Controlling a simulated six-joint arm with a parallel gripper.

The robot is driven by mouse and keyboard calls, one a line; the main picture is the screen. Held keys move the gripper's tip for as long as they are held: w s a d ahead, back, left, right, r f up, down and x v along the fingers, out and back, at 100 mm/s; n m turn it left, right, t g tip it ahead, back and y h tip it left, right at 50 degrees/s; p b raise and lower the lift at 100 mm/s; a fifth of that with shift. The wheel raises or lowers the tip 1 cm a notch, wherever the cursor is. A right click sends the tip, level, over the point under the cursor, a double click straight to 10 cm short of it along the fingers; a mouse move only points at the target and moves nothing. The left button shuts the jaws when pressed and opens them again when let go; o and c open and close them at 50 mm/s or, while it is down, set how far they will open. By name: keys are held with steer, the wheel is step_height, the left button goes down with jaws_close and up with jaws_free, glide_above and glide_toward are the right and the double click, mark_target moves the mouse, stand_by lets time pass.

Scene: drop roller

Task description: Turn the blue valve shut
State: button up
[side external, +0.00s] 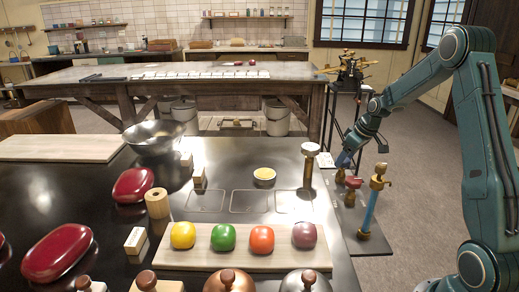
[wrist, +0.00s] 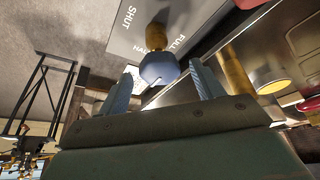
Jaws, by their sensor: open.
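The blue valve knob (wrist: 158,70) sits on a brass stem (wrist: 157,38) in the wrist view. My gripper (wrist: 161,80) is open, with one blue-grey finger on each side of the knob and a visible gap on both sides. A grey plate (wrist: 124,35) behind the knob carries the words SHUT, HALF and FULL. In the side external view my gripper (side external: 343,161) is low over the dark plate (side external: 362,240) at the table's right edge. I cannot make out the blue knob clearly there.
A blue upright pipe with brass fittings (side external: 371,205) and a small red-topped fitting (side external: 352,188) stand close to my gripper. A brass post with a pale cap (side external: 309,165) stands on the table to the left. A board (side external: 190,258) holds several coloured round items.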

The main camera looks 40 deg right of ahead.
steer(key=shift+w+f, duration=0.1)
steer(key=shift+f, duration=0.2)
steer(key=c, duration=1)
